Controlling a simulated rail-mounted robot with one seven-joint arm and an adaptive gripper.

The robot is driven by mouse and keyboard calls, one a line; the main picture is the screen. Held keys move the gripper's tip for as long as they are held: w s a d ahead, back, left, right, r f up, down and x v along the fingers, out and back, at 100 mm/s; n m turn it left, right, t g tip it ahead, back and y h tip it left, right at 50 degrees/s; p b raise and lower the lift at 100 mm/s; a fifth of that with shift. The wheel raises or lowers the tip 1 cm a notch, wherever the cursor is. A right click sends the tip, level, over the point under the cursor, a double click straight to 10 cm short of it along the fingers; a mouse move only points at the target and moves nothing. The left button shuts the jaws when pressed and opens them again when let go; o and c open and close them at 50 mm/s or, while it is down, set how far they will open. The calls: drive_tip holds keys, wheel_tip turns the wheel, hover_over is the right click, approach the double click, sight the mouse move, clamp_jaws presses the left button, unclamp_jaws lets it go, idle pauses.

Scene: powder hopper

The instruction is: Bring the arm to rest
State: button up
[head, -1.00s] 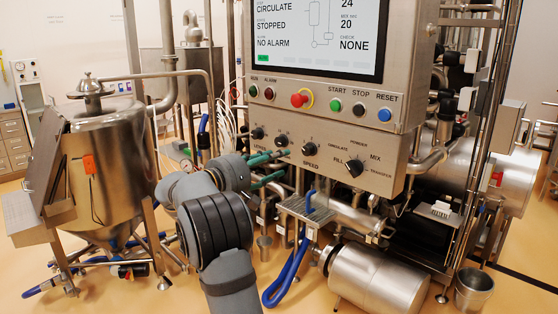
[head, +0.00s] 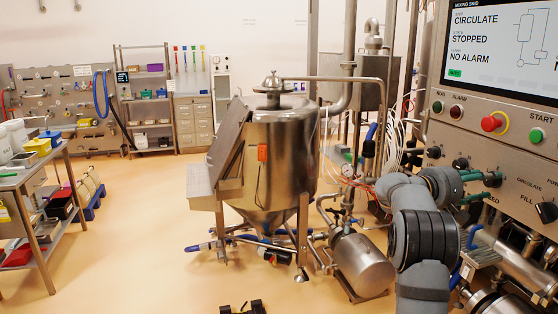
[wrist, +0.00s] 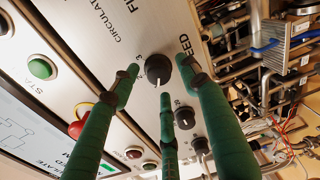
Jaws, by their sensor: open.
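My gripper (head: 482,187) has green fingers and is in front of the knob row of the mixing skid's control panel (head: 515,165), at the right of the head view. In the wrist view my gripper (wrist: 158,80) is open, with its fingers spread around a black knob (wrist: 158,68) beside the partly hidden SPEED lettering. Nothing is held between the fingers. I cannot tell whether a fingertip touches the panel. My grey arm reaches up to it from the bottom of the head view.
The screen (head: 500,45) reads CIRCULATE, STOPPED, NO ALARM. A red button (head: 492,123) is above the knobs. A steel hopper (head: 280,150) and a horizontal steel cylinder (head: 362,262) stand left of my arm. A bench (head: 35,180) is far left. Floor (head: 135,230) between bench and hopper is clear.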

drive_tip(key=shift+w+d, duration=0.1)
drive_tip(key=shift+d, duration=0.35)
